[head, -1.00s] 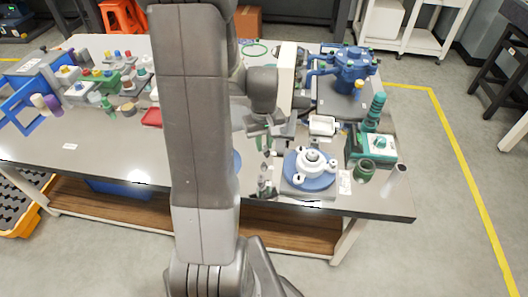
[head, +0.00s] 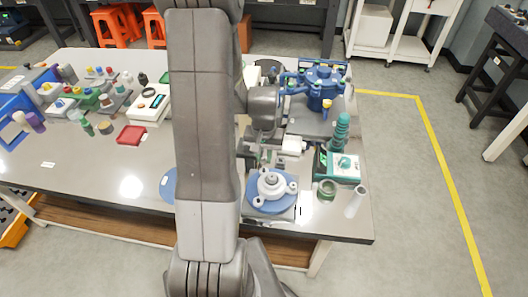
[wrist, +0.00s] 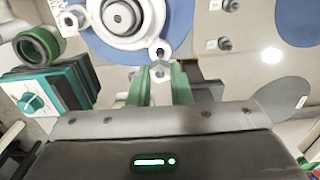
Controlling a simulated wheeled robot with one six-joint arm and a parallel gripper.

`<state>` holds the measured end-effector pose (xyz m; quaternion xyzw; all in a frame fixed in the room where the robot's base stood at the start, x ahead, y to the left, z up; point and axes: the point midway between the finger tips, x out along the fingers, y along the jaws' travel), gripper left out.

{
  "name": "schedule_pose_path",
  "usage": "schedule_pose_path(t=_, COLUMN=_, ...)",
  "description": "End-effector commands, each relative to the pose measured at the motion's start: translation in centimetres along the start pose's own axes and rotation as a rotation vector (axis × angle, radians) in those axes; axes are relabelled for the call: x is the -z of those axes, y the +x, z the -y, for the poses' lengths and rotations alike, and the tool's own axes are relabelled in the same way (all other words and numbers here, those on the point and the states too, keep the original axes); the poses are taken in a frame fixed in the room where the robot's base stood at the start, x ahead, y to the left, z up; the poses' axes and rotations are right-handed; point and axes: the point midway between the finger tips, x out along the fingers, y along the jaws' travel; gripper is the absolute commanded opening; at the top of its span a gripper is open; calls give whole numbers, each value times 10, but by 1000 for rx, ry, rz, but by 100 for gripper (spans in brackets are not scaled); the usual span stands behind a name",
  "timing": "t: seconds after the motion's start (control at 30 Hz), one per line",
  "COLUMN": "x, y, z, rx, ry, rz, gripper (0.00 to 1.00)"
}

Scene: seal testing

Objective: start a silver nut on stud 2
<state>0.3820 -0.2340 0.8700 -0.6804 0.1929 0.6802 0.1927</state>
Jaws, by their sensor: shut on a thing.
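A white flange (head: 271,184) with several lugs sits on a round blue base near the table's front edge. It also shows at the top of the wrist view (wrist: 122,16). My gripper (wrist: 160,82) has green fingers close together on a small silver nut (wrist: 159,72). The nut is just below a flange lug (wrist: 160,50) in the wrist picture; I cannot tell whether they touch. Stud numbers are not readable, so I cannot tell which one is stud 2. In the head view my arm and small parts partly hide the gripper, behind the flange.
A teal-and-white device (head: 343,165), a green ring (head: 327,190) and a clear cylinder (head: 355,202) stand right of the flange. A blue pump-like assembly (head: 318,88) stands behind. Two small grey parts, one here (wrist: 225,43), lie beside labels.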

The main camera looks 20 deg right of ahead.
Motion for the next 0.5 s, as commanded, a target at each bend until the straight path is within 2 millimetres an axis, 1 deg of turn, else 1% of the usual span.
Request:
schedule_pose_path(t=0.03, x=0, y=12, z=0, rx=0, ry=-1, rz=2, gripper=0)
schedule_pose_path(t=0.2, x=0, y=37, z=0, rx=0, ry=-1, rz=2, gripper=0)
schedule_pose_path(t=0.27, x=0, y=28, z=0, rx=0, ry=-73, rz=1, gripper=0)
schedule_pose_path(t=0.5, x=0, y=28, z=0, rx=0, ry=-354, rz=1, gripper=0)
